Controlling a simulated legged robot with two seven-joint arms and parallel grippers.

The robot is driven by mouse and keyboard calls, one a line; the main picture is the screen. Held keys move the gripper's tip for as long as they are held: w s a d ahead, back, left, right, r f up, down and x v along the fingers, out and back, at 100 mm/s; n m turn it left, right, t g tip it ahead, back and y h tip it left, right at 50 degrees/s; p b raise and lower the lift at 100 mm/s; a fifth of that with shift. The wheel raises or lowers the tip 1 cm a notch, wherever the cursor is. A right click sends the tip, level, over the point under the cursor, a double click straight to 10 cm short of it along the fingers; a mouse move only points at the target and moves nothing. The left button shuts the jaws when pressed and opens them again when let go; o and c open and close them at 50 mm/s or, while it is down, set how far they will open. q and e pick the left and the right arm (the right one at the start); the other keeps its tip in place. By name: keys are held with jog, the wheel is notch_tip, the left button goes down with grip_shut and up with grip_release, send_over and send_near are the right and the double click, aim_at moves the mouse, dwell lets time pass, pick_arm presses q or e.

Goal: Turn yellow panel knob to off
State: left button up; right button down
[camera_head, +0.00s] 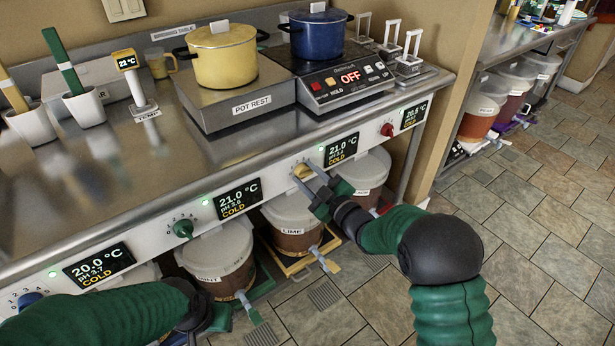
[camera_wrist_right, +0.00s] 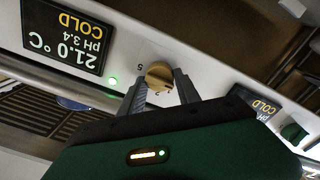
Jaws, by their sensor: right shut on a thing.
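The yellow panel knob (camera_head: 301,171) sits on the white front panel (camera_head: 283,177), left of a display (camera_head: 341,149) reading 21.0 °C, pH 3.4, COLD. My right gripper (camera_head: 308,177) is at the knob, its fingers closed on either side of it. In the right wrist view, upside down, the knob (camera_wrist_right: 158,73) lies between the two fingertips (camera_wrist_right: 160,84). Some dial digits show beside it; the fingers hide others, and I cannot read its setting. My left gripper (camera_head: 213,319) is low at the left, mostly hidden by its own arm.
A green knob (camera_head: 183,228), a red knob (camera_head: 387,130) and a blue knob (camera_head: 30,298) share the panel. Lidded buckets, including LIME (camera_head: 292,213), stand below it. A yellow pot (camera_head: 222,56) and a blue pot (camera_head: 316,33) stand above. The floor at right is clear.

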jog(key=shift+f, duration=0.15)
jog(key=c, duration=0.9)
grip_release()
jog(key=shift+s, duration=0.1)
jog(key=p+v, duration=0.3)
jog(key=v, duration=1.3)
jog(key=shift+s+d, duration=0.25)
jog(key=shift+s, duration=0.05)
